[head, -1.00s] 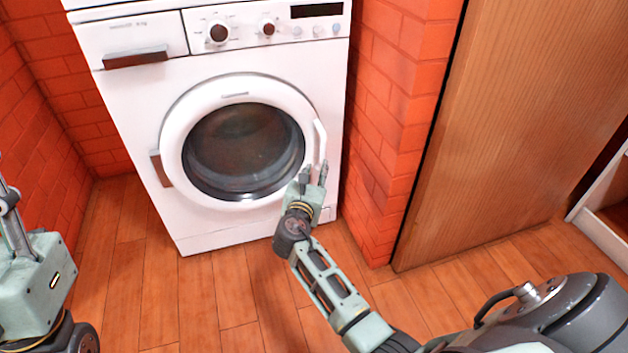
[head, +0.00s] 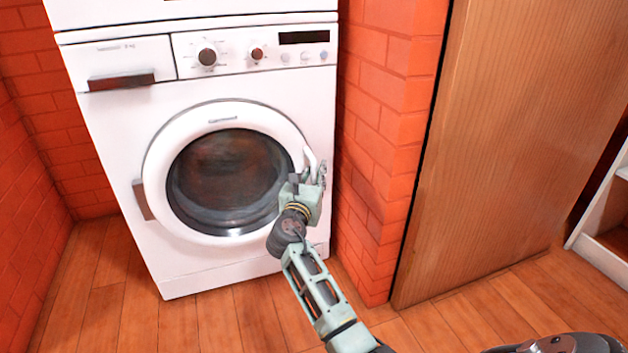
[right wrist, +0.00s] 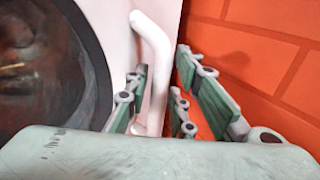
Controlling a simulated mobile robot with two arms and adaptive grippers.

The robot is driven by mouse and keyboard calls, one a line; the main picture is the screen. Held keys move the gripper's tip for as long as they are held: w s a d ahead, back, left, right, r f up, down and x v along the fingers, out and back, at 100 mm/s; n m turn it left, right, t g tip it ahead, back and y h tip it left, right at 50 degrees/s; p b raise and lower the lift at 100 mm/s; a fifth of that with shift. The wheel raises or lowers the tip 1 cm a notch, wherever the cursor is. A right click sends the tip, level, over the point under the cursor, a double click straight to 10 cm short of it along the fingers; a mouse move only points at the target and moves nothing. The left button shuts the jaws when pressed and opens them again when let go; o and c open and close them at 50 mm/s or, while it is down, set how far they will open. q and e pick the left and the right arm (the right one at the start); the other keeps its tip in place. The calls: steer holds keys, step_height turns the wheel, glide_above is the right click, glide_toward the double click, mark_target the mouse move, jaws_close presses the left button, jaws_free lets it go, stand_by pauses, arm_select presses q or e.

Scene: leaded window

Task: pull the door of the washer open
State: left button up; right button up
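The white washer (head: 110,115) stands against the brick wall, and its round door (head: 160,180) with dark glass looks closed. The door's white handle (head: 311,160) is a curved bar at the door's right edge. My right gripper (head: 308,178) is at the handle, partly covering its lower part. In the right wrist view the handle (right wrist: 157,60) runs down between the open fingers, one on its left and others on its right. I cannot tell whether any finger touches it. My left gripper is not in view.
A red brick pillar (head: 375,150) stands close on the right of the washer, near my right fingers. A wooden panel (head: 520,140) and a white shelf (head: 603,225) are further right. The wooden floor (head: 230,320) in front of the washer is clear.

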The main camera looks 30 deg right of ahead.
steer(key=shift+c, duration=0.2)
jaws_close()
steer(key=shift+s, duration=0.1)
